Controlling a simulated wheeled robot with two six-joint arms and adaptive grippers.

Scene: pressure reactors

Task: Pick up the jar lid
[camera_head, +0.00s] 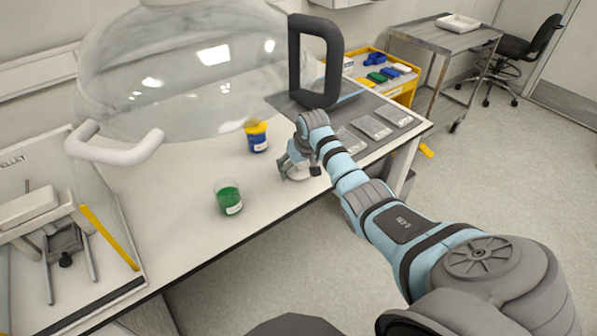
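My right gripper (288,172) is low over the white bench (190,235), right of the jars, with its fingers pointing down. A pale, whitish round shape (298,171) shows at the bench beside the fingers. It may be the jar lid, but it is partly hidden by the gripper. I cannot tell whether the fingers are apart or closed on it. A clear open jar with green contents (229,199) stands to the left, nearer the front edge. A blue jar with a yellow top (256,136) stands behind it. My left gripper is not in view.
A large glass dome (175,75) overhangs the back of the bench. A black handle frame (322,60) stands behind my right wrist. Grey flat packets (372,127) lie to the right. A device with a yellow strip (108,238) is at left. Bench between jars and device is clear.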

